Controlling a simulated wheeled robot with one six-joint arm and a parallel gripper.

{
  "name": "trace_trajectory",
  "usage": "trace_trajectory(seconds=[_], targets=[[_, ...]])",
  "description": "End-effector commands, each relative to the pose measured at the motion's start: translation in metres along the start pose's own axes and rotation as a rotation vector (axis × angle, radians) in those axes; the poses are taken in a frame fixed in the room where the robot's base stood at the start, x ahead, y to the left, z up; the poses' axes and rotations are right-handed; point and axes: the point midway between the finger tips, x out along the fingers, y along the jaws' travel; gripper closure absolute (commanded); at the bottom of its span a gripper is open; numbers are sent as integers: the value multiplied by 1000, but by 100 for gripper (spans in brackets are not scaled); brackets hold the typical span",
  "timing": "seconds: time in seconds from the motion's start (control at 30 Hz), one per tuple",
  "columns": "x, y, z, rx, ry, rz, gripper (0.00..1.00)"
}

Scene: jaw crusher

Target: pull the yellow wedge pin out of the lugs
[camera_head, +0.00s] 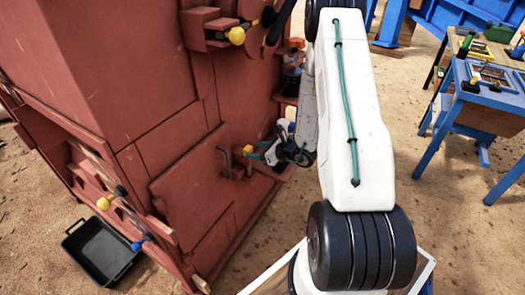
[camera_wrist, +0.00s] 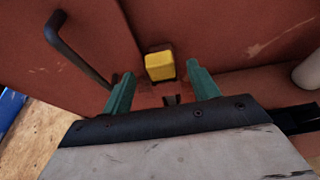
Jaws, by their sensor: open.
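The yellow wedge pin (camera_wrist: 160,66) shows as a yellow block end against the red crusher wall in the wrist view. It also shows as a small yellow spot (camera_head: 248,149) low on the crusher in the head view. My gripper (camera_wrist: 160,77) has its two green fingers spread, one to each side of the yellow end, which appears just ahead of the fingertips. Whether they touch is not clear. In the head view my gripper (camera_head: 258,152) points left at the wall. A dark bit (camera_wrist: 171,99) lies just below the pin; the lugs cannot be made out clearly.
A dark bent handle (camera_wrist: 78,48) stands out from the wall, left of my gripper. A red ledge (camera_wrist: 250,85) runs to the right. Other yellow-ended parts (camera_head: 237,35) sit higher. A black tray (camera_head: 97,250) lies on the ground; blue tables (camera_head: 480,100) stand at right.

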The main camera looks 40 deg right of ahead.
Motion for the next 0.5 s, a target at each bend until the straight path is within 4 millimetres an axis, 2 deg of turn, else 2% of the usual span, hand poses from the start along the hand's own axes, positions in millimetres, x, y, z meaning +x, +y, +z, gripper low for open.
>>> trace_trajectory(seconds=[0.2, 0.33, 0.5], targets=[[33, 1, 0, -1, 0, 3, 40], [44, 0, 1, -2, -1, 2, 40], [49, 0, 1, -1, -1, 1, 40]])
